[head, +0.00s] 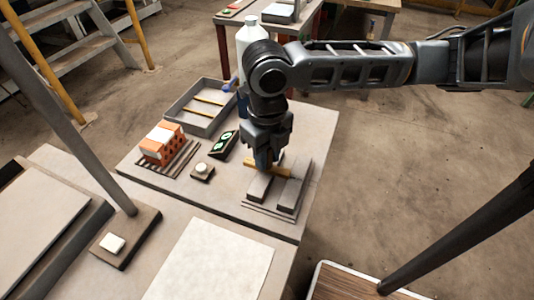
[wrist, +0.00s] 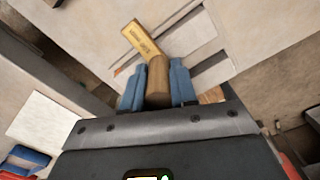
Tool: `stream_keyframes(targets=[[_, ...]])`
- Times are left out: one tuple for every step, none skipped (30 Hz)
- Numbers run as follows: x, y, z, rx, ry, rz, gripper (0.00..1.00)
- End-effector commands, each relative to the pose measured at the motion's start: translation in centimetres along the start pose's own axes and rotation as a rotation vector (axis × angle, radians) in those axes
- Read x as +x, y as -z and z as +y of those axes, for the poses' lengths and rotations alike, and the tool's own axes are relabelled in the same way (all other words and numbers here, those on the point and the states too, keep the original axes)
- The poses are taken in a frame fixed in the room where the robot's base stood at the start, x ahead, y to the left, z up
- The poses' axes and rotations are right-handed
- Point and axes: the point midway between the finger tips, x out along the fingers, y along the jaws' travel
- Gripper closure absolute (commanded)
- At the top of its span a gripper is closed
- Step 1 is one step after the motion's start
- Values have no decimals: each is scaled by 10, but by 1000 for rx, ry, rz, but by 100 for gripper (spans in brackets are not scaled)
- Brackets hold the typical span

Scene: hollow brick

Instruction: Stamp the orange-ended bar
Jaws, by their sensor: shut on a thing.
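My gripper (head: 264,158) points down over the work board on the table, and its blue fingers also show in the wrist view (wrist: 158,88). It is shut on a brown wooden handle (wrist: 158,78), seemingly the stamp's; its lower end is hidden. A yellow-orange bar (head: 281,171) lies across two grey blocks (head: 291,190) under my gripper. In the wrist view the bar (wrist: 141,38) runs behind the handle, with dark marks on its face. I cannot tell whether the handle's lower end touches the bar.
A grey tray (head: 178,113) holding yellow bars stands at the back left. A small block with a white top (head: 202,170) and a dark box with green discs (head: 222,144) are nearby. A white bottle (head: 252,34) stands behind.

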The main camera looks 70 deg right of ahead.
Motion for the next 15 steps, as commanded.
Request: stream_keyframes(targets=[[2, 1, 0, 1, 1, 4, 96], [2, 1, 0, 1, 2, 4, 96], [2, 1, 0, 1, 2, 4, 96], [1, 1, 0, 1, 2, 4, 96], [1, 1, 0, 1, 2, 4, 96], [-1, 1, 0, 1, 2, 4, 96], [-3, 1, 0, 1, 2, 4, 96], [-5, 1, 0, 1, 2, 4, 96], [-8, 1, 0, 1, 2, 4, 96], [-10, 1, 0, 1, 2, 3, 96], [-12, 0, 0, 0, 1, 3, 96], [-16, 0, 0, 0, 1, 2, 96], [-18, 0, 0, 0, 1, 2, 96], [-20, 0, 0, 0, 1, 2, 96], [-23, 0, 0, 0, 1, 1, 96]])
